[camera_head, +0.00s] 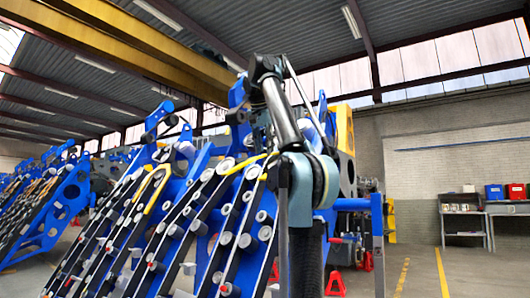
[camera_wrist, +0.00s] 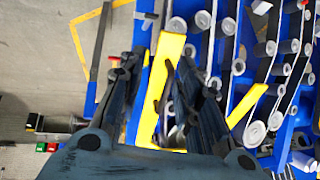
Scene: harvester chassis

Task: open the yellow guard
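In the wrist view a long yellow guard (camera_wrist: 166,62) runs up the picture between the two fingers of my gripper (camera_wrist: 158,66). The fingers are apart, one on each side of the bar, with a visible gap at the left finger. I cannot tell whether the right finger touches it. The guard's lower end is partly hidden by the gripper body. In the head view my arm stands in front of the blue chassis, and my gripper cannot be made out. A yellow strip (camera_head: 246,164) shows just left of the arm; I cannot tell whether it is the same guard.
The blue chassis (camera_head: 222,210) carries rows of rollers and dark rails close to my arm. A second yellow bar (camera_wrist: 248,103) lies right of the gripper. Red stands (camera_head: 335,283) are on the floor. Open floor and a bench (camera_head: 463,213) are at the right.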

